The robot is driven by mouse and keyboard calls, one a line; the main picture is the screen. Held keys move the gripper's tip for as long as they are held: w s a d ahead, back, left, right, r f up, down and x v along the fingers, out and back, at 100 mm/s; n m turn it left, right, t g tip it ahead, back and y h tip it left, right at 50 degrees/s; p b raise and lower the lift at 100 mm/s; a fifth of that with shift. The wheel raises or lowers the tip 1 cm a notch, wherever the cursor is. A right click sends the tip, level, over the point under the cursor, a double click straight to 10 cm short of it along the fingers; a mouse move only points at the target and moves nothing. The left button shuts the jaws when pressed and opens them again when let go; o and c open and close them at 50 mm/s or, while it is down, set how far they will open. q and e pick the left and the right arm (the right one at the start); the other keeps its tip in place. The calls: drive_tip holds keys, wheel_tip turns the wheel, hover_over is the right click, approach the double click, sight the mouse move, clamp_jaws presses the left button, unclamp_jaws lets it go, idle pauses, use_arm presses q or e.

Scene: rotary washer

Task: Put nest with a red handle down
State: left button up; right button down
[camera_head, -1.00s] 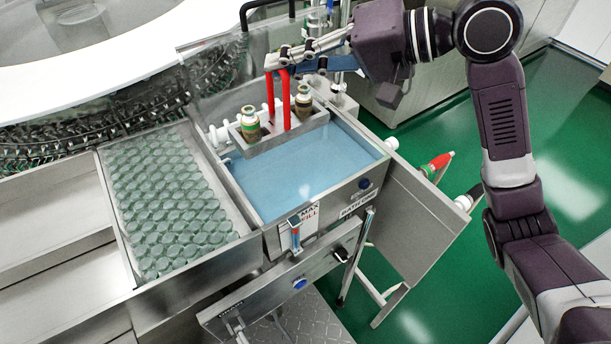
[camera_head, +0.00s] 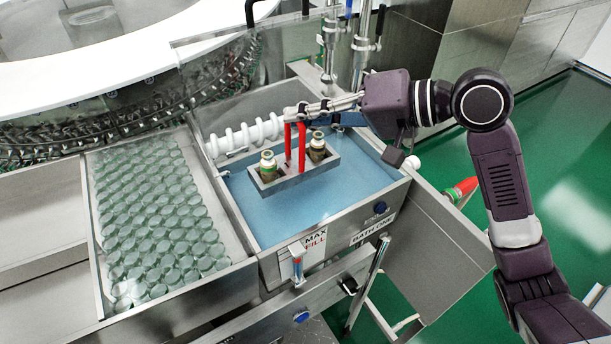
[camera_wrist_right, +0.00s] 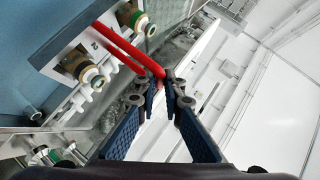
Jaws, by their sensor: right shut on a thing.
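The nest (camera_head: 288,181) is a grey metal tray holding two bottle-like fittings with green and yellowish necks, one at each end. Its red handle (camera_head: 302,148) rises from the middle. My right gripper (camera_head: 293,113) is shut on the top of the red handle. The nest is over the blue bath (camera_head: 280,211); I cannot tell whether it hangs above or touches the liquid. In the right wrist view, the fingers (camera_wrist_right: 166,84) close around the end of the red handle (camera_wrist_right: 128,55), with the nest (camera_wrist_right: 62,45) beyond. My left gripper is not in view.
A white spiral screw (camera_head: 243,137) runs along the bath's back side. A tray of clear vials (camera_head: 160,215) stands to the left. The bath's front wall carries labels (camera_head: 367,229). A red-tipped item (camera_head: 461,189) is at the right, by an open panel.

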sight(318, 174)
drive_tip(key=f, duration=0.7)
drive_tip(key=f+p, duration=0.1)
drive_tip(key=f, duration=0.6)
drive_tip(key=shift+w, duration=0.2)
drive_tip(key=c, duration=2)
unclamp_jaws()
drive_tip(key=shift+c, duration=0.2)
drive_tip(key=shift+d, duration=0.1)
drive_tip(key=b+v, duration=0.2)
drive_tip(key=v, duration=1)
drive_tip(key=shift+b, duration=0.3)
drive_tip(key=shift+s+r, duration=0.1)
